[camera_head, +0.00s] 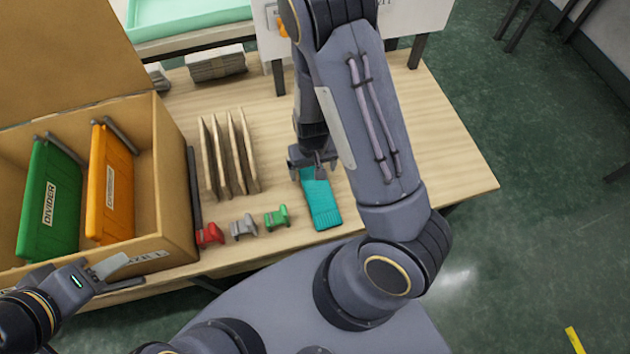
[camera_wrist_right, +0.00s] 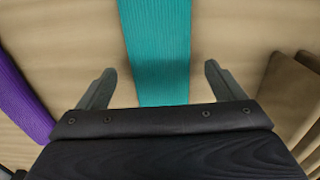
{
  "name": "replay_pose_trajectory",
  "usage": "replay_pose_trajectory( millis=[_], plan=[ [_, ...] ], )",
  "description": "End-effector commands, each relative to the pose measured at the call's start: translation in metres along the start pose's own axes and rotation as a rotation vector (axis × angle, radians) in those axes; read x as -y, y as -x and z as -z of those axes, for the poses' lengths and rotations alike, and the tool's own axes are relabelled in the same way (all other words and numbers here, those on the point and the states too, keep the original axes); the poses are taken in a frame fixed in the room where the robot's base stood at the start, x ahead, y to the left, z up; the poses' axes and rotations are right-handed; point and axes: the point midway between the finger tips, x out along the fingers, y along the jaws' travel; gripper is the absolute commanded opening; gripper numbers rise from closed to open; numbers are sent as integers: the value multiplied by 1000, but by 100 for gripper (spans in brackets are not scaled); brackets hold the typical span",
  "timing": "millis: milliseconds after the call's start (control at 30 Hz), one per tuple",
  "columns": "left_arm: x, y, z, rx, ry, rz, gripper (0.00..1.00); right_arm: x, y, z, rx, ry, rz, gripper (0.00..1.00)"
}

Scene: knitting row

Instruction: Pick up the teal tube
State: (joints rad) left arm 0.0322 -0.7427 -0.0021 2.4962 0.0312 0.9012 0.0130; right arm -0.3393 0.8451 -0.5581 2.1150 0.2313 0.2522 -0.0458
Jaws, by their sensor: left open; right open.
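The teal tube (camera_head: 322,204) lies on the wooden table, to the right of a row of small coloured pieces. It looks long and ribbed. My right gripper (camera_head: 312,168) is over its far end, pointing down. In the right wrist view the teal tube (camera_wrist_right: 158,45) passes between the two open fingers of my right gripper (camera_wrist_right: 158,78), with a gap on each side. I cannot tell how high the fingers are above the table. My left gripper (camera_head: 120,275) is open and empty, by the front of the cardboard box.
The cardboard box (camera_head: 177,200) holds green (camera_head: 50,200) and orange (camera_head: 110,185) dividers. Thin brown boards (camera_head: 228,155) stand beside it. Red (camera_head: 208,235), grey (camera_head: 243,227) and green (camera_head: 277,217) pieces lie near the front edge. A purple strip (camera_wrist_right: 22,95) lies left of the tube in the wrist view.

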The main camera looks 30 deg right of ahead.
Motion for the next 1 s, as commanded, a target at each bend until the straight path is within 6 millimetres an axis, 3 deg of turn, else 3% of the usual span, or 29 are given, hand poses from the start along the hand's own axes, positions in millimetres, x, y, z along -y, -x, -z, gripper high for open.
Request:
replay_pose_trajectory(
  millis=[133,400,767,1000],
  plan=[
    [1,-2,-1,0,0,0,43,0,-17,0,1,-2,0,89],
    [1,-2,-1,0,0,0,43,0,-18,0,-1,0,1,89],
    [1,-2,-1,0,0,0,43,0,-18,0,-1,0,1,42],
    [1,-1,-1,0,0,0,43,0,-17,0,-1,0,1,41]
  ],
)
